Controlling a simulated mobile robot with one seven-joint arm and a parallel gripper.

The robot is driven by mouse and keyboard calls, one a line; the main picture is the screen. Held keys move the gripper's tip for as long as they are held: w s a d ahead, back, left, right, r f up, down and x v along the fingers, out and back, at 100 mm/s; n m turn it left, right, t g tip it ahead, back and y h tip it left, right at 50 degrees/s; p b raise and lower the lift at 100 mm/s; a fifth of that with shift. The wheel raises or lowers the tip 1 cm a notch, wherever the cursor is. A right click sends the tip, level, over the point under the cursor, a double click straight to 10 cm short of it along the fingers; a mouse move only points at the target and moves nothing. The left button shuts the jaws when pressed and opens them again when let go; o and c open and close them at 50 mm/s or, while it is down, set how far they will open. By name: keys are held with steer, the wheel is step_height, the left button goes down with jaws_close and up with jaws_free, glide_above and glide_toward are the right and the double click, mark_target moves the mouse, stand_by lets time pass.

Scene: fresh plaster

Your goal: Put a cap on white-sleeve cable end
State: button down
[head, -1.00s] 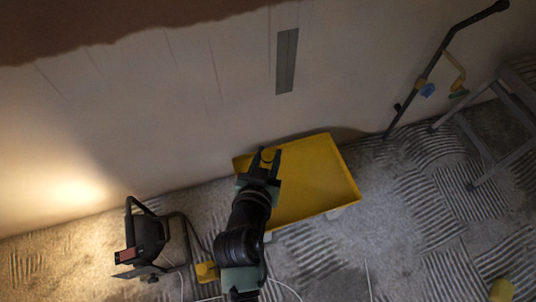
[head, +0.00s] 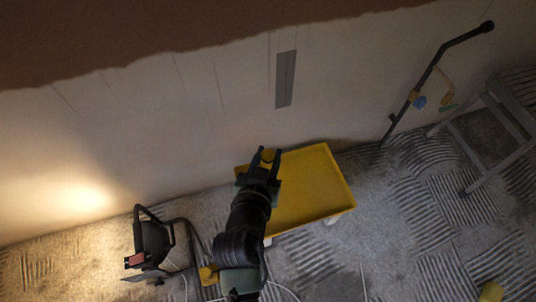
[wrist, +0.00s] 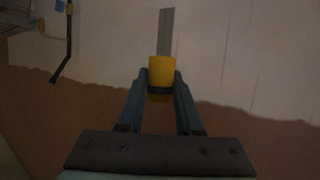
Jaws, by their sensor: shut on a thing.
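My gripper (head: 266,157) is raised in front of the wall, over the back left part of the yellow tray as seen in the head view. It is shut on a yellow cap (wrist: 161,72), which shows between the fingertips in the wrist view with a dark band at its near end. The cap is a small yellow patch in the head view (head: 267,155). Several thin dark lines (head: 182,80) run down the pale wall; I cannot tell whether they are cables. I cannot make out a white-sleeve cable end.
A grey strip (head: 286,78) is on the wall (head: 340,90). The yellow tray (head: 318,180) stands below. A work lamp (head: 152,240) is on the left. A dark pole (head: 435,70) and a grey stepladder (head: 500,125) stand on the right.

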step_height(320, 180, up, 56)
steer(key=p, duration=4.9)
stand_by(1.0)
